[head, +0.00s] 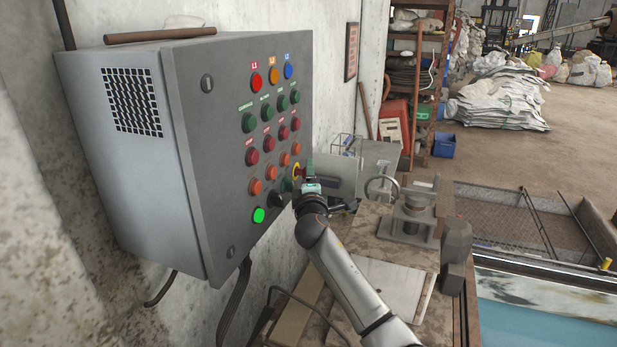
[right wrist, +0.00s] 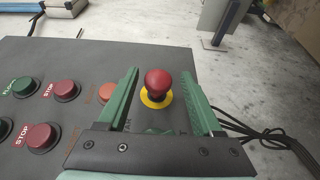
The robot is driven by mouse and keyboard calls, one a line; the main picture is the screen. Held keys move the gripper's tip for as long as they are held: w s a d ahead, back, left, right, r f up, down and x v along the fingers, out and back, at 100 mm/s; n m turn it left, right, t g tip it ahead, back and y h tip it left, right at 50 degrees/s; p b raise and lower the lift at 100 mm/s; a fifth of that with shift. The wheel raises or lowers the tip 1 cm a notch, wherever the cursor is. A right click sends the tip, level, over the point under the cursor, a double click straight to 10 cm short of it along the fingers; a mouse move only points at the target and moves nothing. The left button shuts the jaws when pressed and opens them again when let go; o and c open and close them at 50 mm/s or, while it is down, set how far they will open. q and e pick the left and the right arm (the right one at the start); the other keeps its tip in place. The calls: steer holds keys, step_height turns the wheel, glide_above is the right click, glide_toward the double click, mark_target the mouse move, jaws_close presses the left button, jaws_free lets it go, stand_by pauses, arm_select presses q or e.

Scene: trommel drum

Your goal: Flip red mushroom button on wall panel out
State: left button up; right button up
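The red mushroom button (right wrist: 158,82) stands on a yellow ring on the grey wall panel (right wrist: 100,52). In the head view the panel (head: 205,130) hangs on the left wall, and the button (head: 299,171) shows partly at its right edge, beside my right gripper (head: 306,181). In the right wrist view my right gripper (right wrist: 160,76) is open. Its two green fingers stand on either side of the button with a visible gap on each side. My left gripper is in neither view.
Several green, red and orange buttons cover the panel, with a lit green one (head: 259,215) low down. A workbench (head: 340,235) with a clamp-like device (head: 412,215) stands right of the panel. Black cables (right wrist: 275,140) run beside the panel.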

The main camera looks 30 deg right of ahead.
steer(key=shift+r, duration=0.1)
steer(key=v, duration=1.2)
steer(key=shift+s+a, duration=0.15)
steer(key=shift+s, duration=0.05)
stand_by(0.3)
steer(key=s+a+f+m+g+y+p, duration=0.1)
steer(key=s+a+f+g+y, duration=0.3)
steer(key=f, duration=0.7)
steer(key=s+a+f+m+t+y, duration=0.1)
steer(key=s+a+f+m+y, duration=0.1)
steer(key=s+f, duration=0.65)
steer(key=s+a+f+m+g+y, duration=0.1)
steer(key=s+a+f+m, duration=0.1)
steer(key=s+f, duration=0.3)
steer(key=s+a+f+m+g+y, duration=0.1)
steer(key=s+a+f+m, duration=0.1)
steer(key=s, duration=0.5)
steer(key=s+a+f+m+g+y+p, duration=0.1)
steer(key=s+a+f+m+y, duration=0.1)
steer(key=s+f, duration=0.4)
steer(key=shift+f+m+g, duration=0.4)
steer(key=shift+f+m, duration=0.45)
steer(key=shift+m, duration=0.05)
